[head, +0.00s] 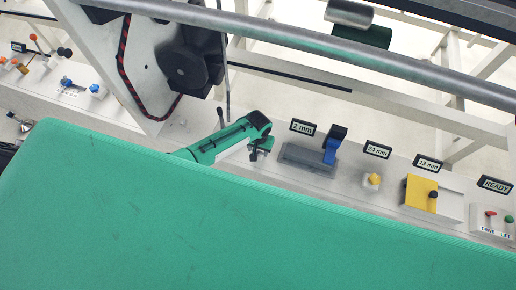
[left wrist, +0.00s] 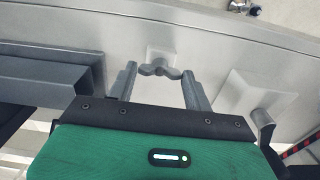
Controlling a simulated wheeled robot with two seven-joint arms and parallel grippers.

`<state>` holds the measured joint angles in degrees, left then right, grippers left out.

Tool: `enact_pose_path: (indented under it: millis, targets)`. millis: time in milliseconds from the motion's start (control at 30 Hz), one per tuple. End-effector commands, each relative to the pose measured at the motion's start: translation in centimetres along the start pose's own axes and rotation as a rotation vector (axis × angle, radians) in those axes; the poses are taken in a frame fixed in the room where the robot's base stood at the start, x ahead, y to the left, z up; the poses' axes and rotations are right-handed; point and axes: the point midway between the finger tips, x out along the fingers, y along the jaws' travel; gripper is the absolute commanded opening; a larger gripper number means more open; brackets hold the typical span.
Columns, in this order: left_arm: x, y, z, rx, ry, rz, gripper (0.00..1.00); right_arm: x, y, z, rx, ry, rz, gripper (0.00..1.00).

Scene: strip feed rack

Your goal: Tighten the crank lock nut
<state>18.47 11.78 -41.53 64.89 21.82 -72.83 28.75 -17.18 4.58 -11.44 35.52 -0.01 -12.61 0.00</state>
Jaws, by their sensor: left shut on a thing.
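The crank lock nut, a small grey wing-shaped nut (left wrist: 158,69), sits on a square boss on the pale rail in the left wrist view. In the head view my left gripper (head: 260,151) reaches down to the rail, left of the blue lever, and largely hides the nut. A grey crank-like handle (left wrist: 264,122) on a raised block stands to the right of the gripper in the left wrist view. My right gripper is not in view.
Right of the gripper are a blue lever (head: 333,146) on a grey slide, a yellow knob (head: 373,180), a yellow plate (head: 418,191), and red (head: 490,214) and green (head: 508,219) buttons. A long grey bar (head: 330,50) crosses above. A dark block (left wrist: 45,75) lies left of the fingers.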

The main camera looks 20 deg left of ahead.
Motion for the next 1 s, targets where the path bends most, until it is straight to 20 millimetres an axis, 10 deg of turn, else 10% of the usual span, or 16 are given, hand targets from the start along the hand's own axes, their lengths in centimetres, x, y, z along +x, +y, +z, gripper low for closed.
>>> enact_pose_path:
  millis: [100,133,233,667,1000]
  targets:
    - [0.0,0.0,0.0,0.000,0.001,0.001,0.28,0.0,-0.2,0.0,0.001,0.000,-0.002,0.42]
    - [0.0,0.0,0.0,0.000,0.001,0.001,0.55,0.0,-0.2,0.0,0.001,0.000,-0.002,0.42]
    - [0.0,0.0,0.0,0.000,0.001,0.000,0.73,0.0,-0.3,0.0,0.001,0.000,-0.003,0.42]
    - [-0.8,0.0,-0.1,-0.001,0.001,0.001,0.73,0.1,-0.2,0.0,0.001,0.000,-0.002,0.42]
    - [-6.1,0.0,-0.1,0.000,0.004,0.001,0.73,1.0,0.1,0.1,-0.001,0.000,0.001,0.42]
